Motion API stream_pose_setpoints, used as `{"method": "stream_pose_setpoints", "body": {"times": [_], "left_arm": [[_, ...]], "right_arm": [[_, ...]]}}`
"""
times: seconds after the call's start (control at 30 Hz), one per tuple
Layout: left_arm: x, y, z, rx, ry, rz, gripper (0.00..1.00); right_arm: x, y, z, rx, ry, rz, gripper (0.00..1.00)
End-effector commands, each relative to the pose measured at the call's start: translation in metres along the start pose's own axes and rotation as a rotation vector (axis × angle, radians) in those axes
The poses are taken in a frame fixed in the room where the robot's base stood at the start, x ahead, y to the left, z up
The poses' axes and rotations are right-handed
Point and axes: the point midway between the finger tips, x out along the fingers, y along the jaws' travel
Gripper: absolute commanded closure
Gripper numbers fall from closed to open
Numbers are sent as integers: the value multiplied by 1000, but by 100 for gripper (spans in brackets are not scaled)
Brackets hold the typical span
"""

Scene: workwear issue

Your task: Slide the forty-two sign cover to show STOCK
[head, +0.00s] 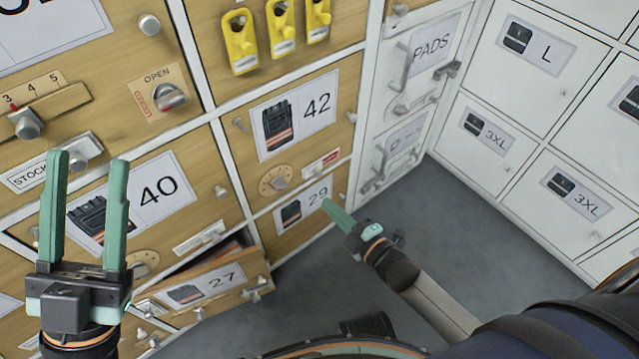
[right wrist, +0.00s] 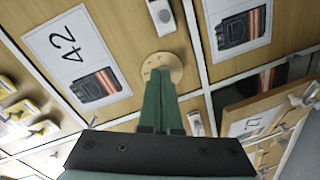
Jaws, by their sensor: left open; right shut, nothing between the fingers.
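The forty-two door (head: 335,82) carries a 42 label with a vest picture. Below the label is a small sign (head: 320,161) with red showing; its word is too small to read. A round dial (head: 275,180) is left of the sign. In the right wrist view, a pale plate with a knob (right wrist: 162,15) beside the dial (right wrist: 162,70) appears to be the sign cover. My right gripper (head: 327,204) is shut and empty, in front of the 29 label, below the sign and apart from it. My left gripper (head: 88,160) is open and empty, in front of the forty door.
The 27 drawer (head: 215,290) stands partly open at lower left, jutting out below the forty door. Yellow padlock-like tags (head: 280,28) hang above the 42 label. White lockers (head: 500,130) stand at right. The grey floor (head: 440,220) between is clear.

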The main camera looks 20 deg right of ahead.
Motion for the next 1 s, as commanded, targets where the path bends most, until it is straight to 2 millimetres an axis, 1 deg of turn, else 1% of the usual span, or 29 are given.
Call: {"method": "stream_pose_setpoints", "body": {"times": [0.03, 0.2, 0.4, 0.43, 0.5, 0.63, 0.8, 1.0], "left_arm": [[-5, 3, 5, -1, -2, 2, 50], [-15, 9, 16, 11, -9, 10, 50], [-26, 16, 28, 23, -17, 18, 50], [-28, 18, 31, 26, -19, 20, 50], [-31, 20, 35, 30, -26, 23, 50], [-35, 23, 40, 30, -33, 25, 50], [-36, 24, 41, 30, -34, 21, 50], [-35, 24, 41, 28, -34, 18, 50]], "right_arm": [[12, -2, 1, 0, 1, 3, 100], [48, -3, 2, 0, 1, 4, 100], [85, -3, 3, -1, 0, 1, 100], [84, -4, 12, -4, -2, -1, 100], [86, -4, 22, -4, -2, -1, 100], [89, -2, 34, -2, -1, -1, 100], [90, -1, 39, 1, -1, -1, 100], [90, 0, 39, 1, -1, -1, 100]]}}
